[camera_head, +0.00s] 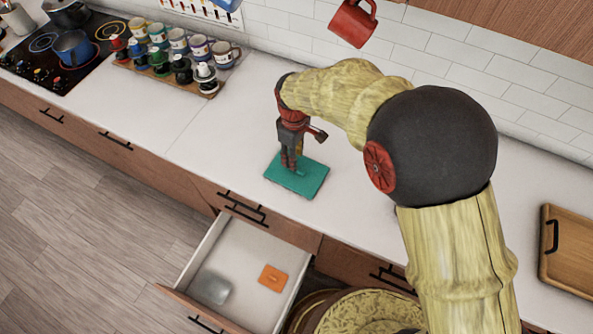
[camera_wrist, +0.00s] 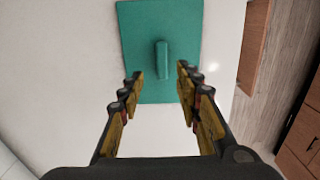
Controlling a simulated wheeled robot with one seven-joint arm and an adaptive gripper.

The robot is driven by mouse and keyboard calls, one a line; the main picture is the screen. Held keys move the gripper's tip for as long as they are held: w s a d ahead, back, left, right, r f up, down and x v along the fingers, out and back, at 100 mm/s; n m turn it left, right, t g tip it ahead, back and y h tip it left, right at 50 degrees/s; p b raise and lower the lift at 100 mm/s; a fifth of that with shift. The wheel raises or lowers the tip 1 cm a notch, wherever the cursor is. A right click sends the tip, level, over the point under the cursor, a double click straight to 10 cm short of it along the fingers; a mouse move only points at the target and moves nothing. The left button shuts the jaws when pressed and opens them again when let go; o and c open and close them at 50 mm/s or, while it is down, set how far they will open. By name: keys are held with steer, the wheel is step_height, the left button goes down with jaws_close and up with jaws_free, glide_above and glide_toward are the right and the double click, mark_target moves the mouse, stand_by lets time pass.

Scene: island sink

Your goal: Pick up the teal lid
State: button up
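The teal lid (camera_head: 312,180) is a flat rectangular plate lying on the white countertop, near its front edge. In the wrist view the lid (camera_wrist: 190,30) has a raised bar handle (camera_wrist: 162,60) at its middle. My gripper (camera_head: 292,166) points down over the lid. In the wrist view its two fingers (camera_wrist: 158,80) are apart, one to each side of the handle's line, with nothing between them. I cannot tell exactly how high the fingertips are above the plate.
Below the counter a drawer (camera_head: 238,245) stands open, holding an orange lid (camera_head: 273,278) and a greyish item (camera_head: 211,289). A rack of mugs and bottles (camera_head: 160,65) stands at the back left, beside the stove (camera_head: 40,40). A wooden tray (camera_head: 572,243) lies at right. A red mug (camera_head: 352,22) hangs above.

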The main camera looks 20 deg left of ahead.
mark_target(309, 176)
steer(key=f, duration=0.2)
steer(key=d+f, duration=0.1)
steer(key=shift+s+f+b, duration=0.25)
steer(key=shift+f+b, duration=0.05)
steer(key=shift+f, duration=0.05)
steer(key=shift+a+f, duration=0.15)
steer(key=shift+f, duration=0.3)
steer(key=shift+c, duration=0.8)
jaws_close()
